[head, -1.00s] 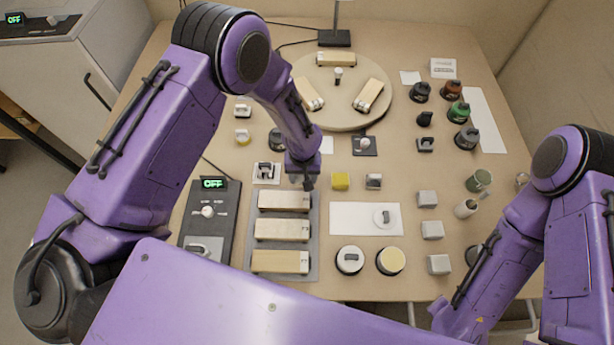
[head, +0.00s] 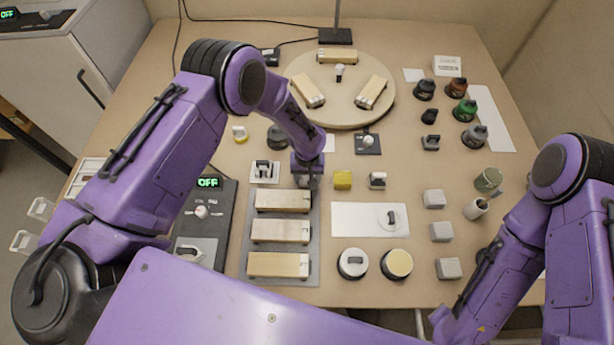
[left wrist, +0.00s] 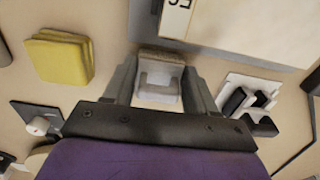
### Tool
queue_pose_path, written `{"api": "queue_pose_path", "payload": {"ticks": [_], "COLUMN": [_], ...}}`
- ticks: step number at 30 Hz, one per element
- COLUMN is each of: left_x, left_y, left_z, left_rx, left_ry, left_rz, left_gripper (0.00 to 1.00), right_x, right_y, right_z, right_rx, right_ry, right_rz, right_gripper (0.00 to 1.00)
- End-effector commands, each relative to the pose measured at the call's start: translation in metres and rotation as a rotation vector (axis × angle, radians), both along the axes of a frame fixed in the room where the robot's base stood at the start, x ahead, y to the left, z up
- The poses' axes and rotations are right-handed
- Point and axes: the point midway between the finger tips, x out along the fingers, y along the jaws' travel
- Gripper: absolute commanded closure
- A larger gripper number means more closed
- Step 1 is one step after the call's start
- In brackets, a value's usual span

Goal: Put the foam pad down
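A pale grey pad-like block with a raised lighter part, which I take as the foam pad (left wrist: 158,80), sits between the two fingers of my left gripper (left wrist: 160,92) in the left wrist view. The fingers appear to touch both its sides. In the head view my left gripper (head: 308,182) points down just beyond the tray of wooden blocks. The pad is mostly hidden there. I cannot tell whether it touches the table. My right gripper is not in view; only the right arm shows.
A yellow block (head: 342,180) is close to the right of the gripper. A white plate with a black clip (head: 264,171) is to its left. Wooden blocks (head: 282,231) lie on a grey tray (head: 314,250) in front. A round board (head: 340,112) is behind.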

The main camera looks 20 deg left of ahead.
Motion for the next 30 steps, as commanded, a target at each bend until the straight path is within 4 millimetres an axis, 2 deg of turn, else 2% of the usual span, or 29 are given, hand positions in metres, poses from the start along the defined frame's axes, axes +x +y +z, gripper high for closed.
{"api": "queue_pose_path", "payload": {"ticks": [1, 2, 3, 12, 14, 22, 24, 30], "left_x": [0.0, 0.0, 0.0, 0.0, 0.0, 0.0, 0.0, 0.0], "left_y": [0.0, 0.0, 0.0, 0.0, 0.0, 0.0, 0.001, 0.0], "left_z": [0.0, 0.0, 0.0, 0.005, 0.015, 0.088, 0.094, 0.12], "left_rx": [0.0, 0.0, 0.0, 0.0, 0.0, 0.0, 0.001, 0.0], "left_ry": [0.0, 0.0, 0.0, 0.0, -0.001, -0.001, -0.002, -0.001], "left_rz": [0.0, 0.0, 0.0, 0.0, 0.0, 0.0, 0.0, 0.0], "left_gripper": [0.31, 0.21, 0.18, 0.18, 0.18, 0.18, 0.18, 0.18], "right_x": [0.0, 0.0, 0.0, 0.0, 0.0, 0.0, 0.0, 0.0], "right_y": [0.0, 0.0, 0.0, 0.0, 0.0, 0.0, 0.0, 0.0], "right_z": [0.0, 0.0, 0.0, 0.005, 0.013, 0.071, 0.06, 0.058], "right_rx": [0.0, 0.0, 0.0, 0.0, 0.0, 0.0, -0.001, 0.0], "right_ry": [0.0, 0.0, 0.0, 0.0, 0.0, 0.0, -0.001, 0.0], "right_rz": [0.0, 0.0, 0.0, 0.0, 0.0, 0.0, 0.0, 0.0], "right_gripper": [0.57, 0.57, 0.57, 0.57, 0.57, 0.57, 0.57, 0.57]}}
